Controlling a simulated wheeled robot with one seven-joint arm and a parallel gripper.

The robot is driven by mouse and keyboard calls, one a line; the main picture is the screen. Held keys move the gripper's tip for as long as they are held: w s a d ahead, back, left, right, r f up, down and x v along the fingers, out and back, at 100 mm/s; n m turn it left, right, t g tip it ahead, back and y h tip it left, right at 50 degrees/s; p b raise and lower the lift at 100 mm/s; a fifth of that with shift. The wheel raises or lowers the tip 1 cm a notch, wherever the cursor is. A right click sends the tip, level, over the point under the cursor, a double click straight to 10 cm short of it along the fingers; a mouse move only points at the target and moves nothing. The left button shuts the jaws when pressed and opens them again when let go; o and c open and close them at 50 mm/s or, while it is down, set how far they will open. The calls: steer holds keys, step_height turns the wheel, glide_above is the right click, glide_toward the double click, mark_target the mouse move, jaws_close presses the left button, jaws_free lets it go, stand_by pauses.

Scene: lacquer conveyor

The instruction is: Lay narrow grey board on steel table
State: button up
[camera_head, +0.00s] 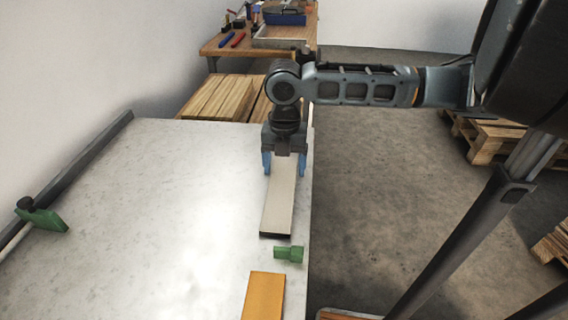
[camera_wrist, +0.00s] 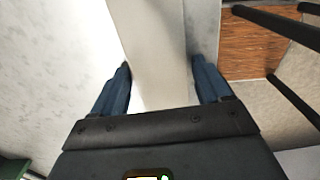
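The narrow grey board (camera_head: 281,205) is a long pale strip with a dark near end, at the right edge of the light grey steel table (camera_head: 160,220). My gripper (camera_head: 284,165) points down over the board's far end, with one blue finger on each side of it. Whether the board rests flat on the table or is slightly raised is also unclear.
A green piece (camera_head: 289,253) lies just in front of the board, and an orange board (camera_head: 264,296) lies nearer. A rail with a green clamp (camera_head: 43,219) lines the table's left side. Wooden planks (camera_head: 220,97) and a workbench stand behind. The table's middle is clear.

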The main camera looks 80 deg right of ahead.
mark_target(285, 169)
steer(key=shift+o, duration=1)
step_height(285, 169, up, 12)
steer(key=shift+r, duration=0.2)
